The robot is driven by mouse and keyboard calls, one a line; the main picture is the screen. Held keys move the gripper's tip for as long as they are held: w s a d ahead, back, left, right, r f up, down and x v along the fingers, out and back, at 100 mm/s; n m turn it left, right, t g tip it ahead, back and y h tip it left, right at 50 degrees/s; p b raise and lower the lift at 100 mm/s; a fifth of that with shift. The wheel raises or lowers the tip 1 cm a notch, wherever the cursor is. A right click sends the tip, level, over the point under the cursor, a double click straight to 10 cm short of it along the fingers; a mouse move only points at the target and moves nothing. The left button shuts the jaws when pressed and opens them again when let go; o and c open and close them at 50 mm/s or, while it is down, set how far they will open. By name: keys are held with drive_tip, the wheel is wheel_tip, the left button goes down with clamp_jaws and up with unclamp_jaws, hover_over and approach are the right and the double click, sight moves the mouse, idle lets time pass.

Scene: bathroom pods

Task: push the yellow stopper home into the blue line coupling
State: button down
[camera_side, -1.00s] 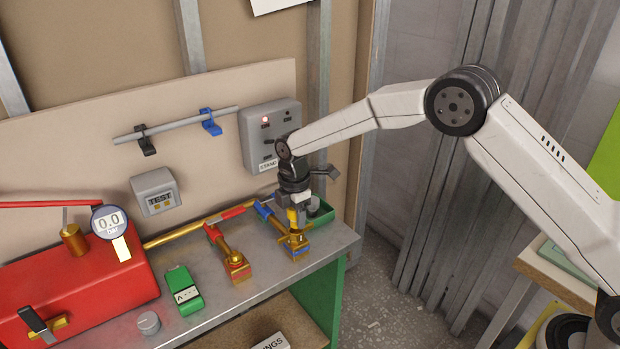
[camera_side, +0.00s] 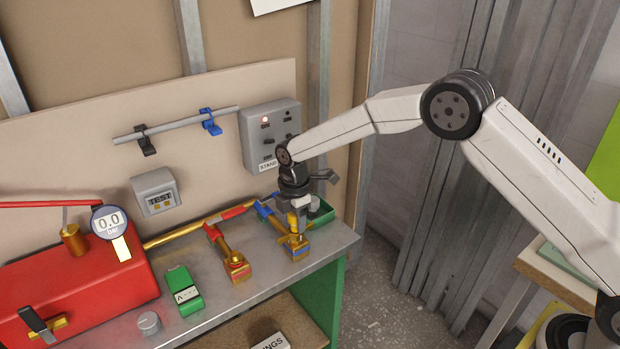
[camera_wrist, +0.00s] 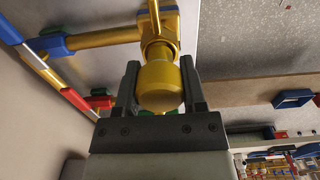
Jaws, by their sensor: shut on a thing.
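The yellow stopper (camera_wrist: 160,84) is held between the two fingers of my gripper (camera_wrist: 160,95) in the wrist view. The blue line coupling (camera_side: 297,246) is a brass fitting with a blue mark, on the bench at the end of the blue-handled branch. The stopper also shows in the side view (camera_side: 293,218), just above the coupling. In the wrist view the stopper lines up with the round brass mouth of the coupling (camera_wrist: 160,48). The stopper covers most of that mouth, so I cannot tell how deep it sits. My gripper (camera_side: 297,210) points down over the coupling.
The red line coupling (camera_side: 238,268) stands to the left on the same bench. A green tray (camera_side: 322,216) is close behind my gripper.

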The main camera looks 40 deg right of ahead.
drive_tip(key=shift+f, duration=1.1)
drive_tip(key=shift+c, duration=0.4)
unclamp_jaws()
drive_tip(key=shift+r, duration=0.15)
drive_tip(key=shift+r, duration=3.75)
